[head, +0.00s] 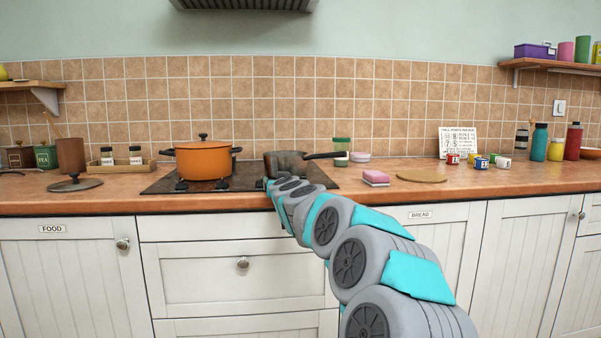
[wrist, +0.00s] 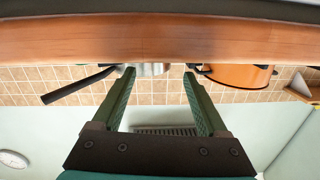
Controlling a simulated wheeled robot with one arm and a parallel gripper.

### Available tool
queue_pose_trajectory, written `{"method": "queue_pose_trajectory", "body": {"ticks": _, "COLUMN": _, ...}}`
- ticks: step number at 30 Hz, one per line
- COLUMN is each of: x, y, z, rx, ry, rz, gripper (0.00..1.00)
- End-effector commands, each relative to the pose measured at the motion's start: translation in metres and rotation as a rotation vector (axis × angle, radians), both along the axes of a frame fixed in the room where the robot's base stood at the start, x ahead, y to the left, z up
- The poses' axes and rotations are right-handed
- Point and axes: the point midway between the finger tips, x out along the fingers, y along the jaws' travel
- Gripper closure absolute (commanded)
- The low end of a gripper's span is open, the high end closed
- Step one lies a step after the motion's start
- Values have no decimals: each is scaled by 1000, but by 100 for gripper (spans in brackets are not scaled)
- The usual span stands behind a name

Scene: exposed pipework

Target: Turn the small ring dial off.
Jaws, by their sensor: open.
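The black hob (head: 159,185) is set into the wooden worktop. Two dark knobs show near its front edge, a left knob (head: 181,185) and a right knob (head: 222,184). Neither shows a readable label or setting. Any dial further right is hidden behind my arm. An orange pot (head: 203,160) stands on the left ring and a small dark saucepan (head: 286,163) on the right. My gripper (wrist: 158,74) is open and empty, its two green fingers apart. The wrist view is upside down, with the saucepan (wrist: 150,69) beyond the fingertips and the orange pot (wrist: 238,77) to the right. No dial shows there.
The worktop edge (wrist: 130,38) runs across the wrist view close to the fingertips. The saucepan's handle (head: 325,156) sticks out to the right. A pink sponge (head: 376,178) and a round board (head: 422,176) lie right of the hob. White cupboards (head: 65,275) stand below.

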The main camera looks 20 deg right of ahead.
Motion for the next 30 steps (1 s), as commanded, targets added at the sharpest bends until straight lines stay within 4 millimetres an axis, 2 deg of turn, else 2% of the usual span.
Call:
{"method": "queue_pose_trajectory", "body": {"ticks": 2, "x": -3, "y": 2, "z": 2, "rx": -17, "ry": -2, "rz": -75, "gripper": 24}}
{"method": "queue_pose_trajectory", "body": {"ticks": 9, "x": -18, "y": -28, "z": -2, "rx": -71, "ry": -19, "rz": -328, "gripper": 24}}
{"method": "queue_pose_trajectory", "body": {"ticks": 16, "x": -26, "y": -41, "z": -4, "rx": -93, "ry": -21, "rz": -420, "gripper": 24}}
{"method": "queue_pose_trajectory", "body": {"ticks": 20, "x": -20, "y": -47, "z": -3, "rx": -93, "ry": -23, "rz": -424, "gripper": 24}}
{"method": "queue_pose_trajectory", "body": {"ticks": 30, "x": 14, "y": -73, "z": -4, "rx": -93, "ry": -21, "rz": -423, "gripper": 24}}
